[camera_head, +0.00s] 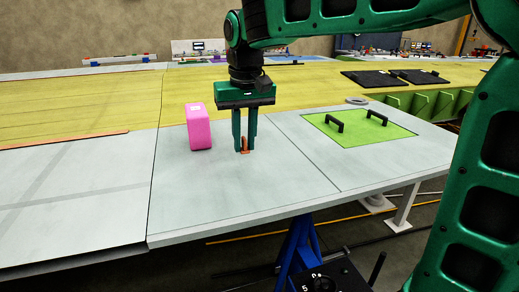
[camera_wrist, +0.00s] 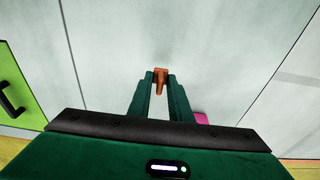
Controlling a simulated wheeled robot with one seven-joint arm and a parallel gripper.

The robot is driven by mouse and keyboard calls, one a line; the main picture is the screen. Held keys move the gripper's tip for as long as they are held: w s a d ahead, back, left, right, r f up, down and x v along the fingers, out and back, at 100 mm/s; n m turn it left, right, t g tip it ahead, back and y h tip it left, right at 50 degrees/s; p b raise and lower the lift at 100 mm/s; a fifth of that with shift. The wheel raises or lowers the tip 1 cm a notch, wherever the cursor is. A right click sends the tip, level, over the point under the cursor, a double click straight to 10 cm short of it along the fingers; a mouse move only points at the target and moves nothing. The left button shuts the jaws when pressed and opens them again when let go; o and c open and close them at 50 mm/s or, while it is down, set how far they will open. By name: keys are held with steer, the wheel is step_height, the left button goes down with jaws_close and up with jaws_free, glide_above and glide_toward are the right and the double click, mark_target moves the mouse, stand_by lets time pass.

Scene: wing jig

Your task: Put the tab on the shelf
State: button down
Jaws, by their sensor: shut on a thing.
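The tab is a small orange-brown piece (camera_head: 245,147) between the fingertips of my gripper (camera_head: 244,149), at the light grey panel's surface. In the wrist view the tab (camera_wrist: 160,76) shows between the two green fingers of my gripper (camera_wrist: 161,82), its wider end at the tips. My gripper points down and is shut on the tab. I cannot tell whether the tab touches the panel. No shelf can be clearly made out in either view.
A pink block (camera_head: 199,128) stands just left of my gripper; its edge shows in the wrist view (camera_wrist: 201,118). A green plate (camera_head: 360,130) with two black handles lies to the right. Black flat pieces (camera_head: 395,78) lie farther back. The grey panel (camera_head: 240,200) in front is clear.

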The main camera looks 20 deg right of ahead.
mark_target(245, 149)
steer(key=shift+f, duration=1.65)
steer(key=shift+f, duration=0.1)
steer(key=c, duration=1.6)
jaws_free()
